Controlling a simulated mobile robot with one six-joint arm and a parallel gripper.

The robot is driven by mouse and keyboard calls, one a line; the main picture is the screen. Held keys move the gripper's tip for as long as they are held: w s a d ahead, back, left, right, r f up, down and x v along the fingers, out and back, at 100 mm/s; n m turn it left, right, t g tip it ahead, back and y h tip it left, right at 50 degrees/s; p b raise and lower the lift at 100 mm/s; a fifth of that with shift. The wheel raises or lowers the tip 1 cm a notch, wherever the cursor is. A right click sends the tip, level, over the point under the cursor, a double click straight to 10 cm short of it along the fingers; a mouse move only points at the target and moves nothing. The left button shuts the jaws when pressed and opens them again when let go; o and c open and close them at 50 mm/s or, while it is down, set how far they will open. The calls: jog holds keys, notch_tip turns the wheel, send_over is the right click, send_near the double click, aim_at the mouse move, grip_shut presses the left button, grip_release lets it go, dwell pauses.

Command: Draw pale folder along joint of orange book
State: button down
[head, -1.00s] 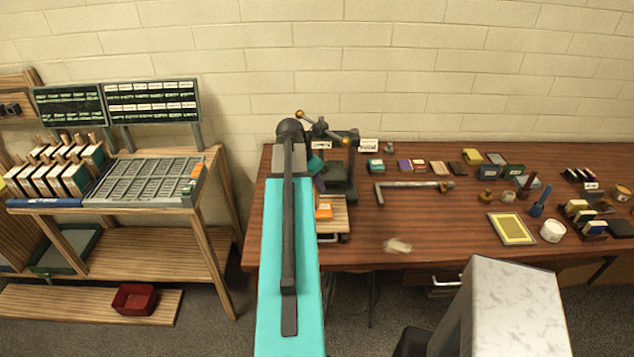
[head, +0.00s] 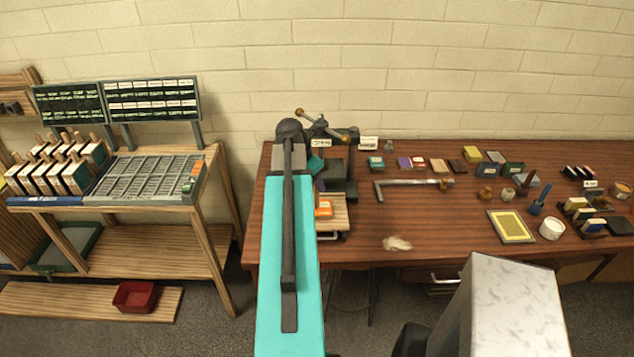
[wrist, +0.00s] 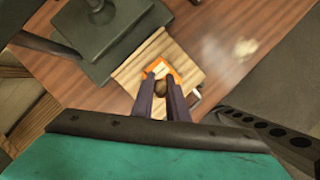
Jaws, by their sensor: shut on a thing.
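The orange book (head: 323,209) lies on a pale wooden board (head: 333,225) at the left end of the long table, partly hidden by my arm in the head view. In the wrist view the orange book (wrist: 158,67) lies on the board (wrist: 190,72) just beyond my fingertips. My gripper (wrist: 160,80) is shut on a small rounded thing, taken as the pale folder (wrist: 160,88), which looks brownish in shade. The folder's tip is hidden, so I cannot tell whether it touches the book. The head view hides my gripper behind my arm.
A dark green press (head: 338,175) stands just behind the board. A crumpled pale scrap (head: 397,243) lies to the right near the table's front edge. A metal bar (head: 408,185) lies behind it. Bare table (head: 440,220) lies between these and a yellow framed tray (head: 512,228).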

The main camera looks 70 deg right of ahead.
jog(key=shift+s+a, duration=0.25)
jog(key=shift+a, duration=0.35)
jog(key=shift+s+a, duration=0.25)
jog(key=shift+a, duration=0.35)
dwell(1.3)
jog(key=shift+r, duration=0.45)
dwell(0.7)
jog(key=shift+r, duration=2.95)
jog(key=w+a+f+b, duration=0.35)
jog(key=w+a, duration=0.75)
jog(key=w, duration=0.5)
jog(key=w+a+f+b, duration=0.35)
jog(key=w+a, duration=0.85)
jog(key=w, duration=0.4)
jog(key=w+a+f+b, duration=0.2)
jog(key=w+a, duration=0.2)
jog(key=a, duration=0.8)
jog(key=w+a+f+b, duration=0.2)
jog(key=w+a, duration=0.2)
jog(key=a, duration=0.9)
jog(key=w+a+f+m+b, duration=0.1)
jog(key=w+a+f+b, duration=0.1)
jog(key=a, duration=1.1)
jog(key=shift+w+f, duration=0.5)
jog(key=shift+w, duration=0.6)
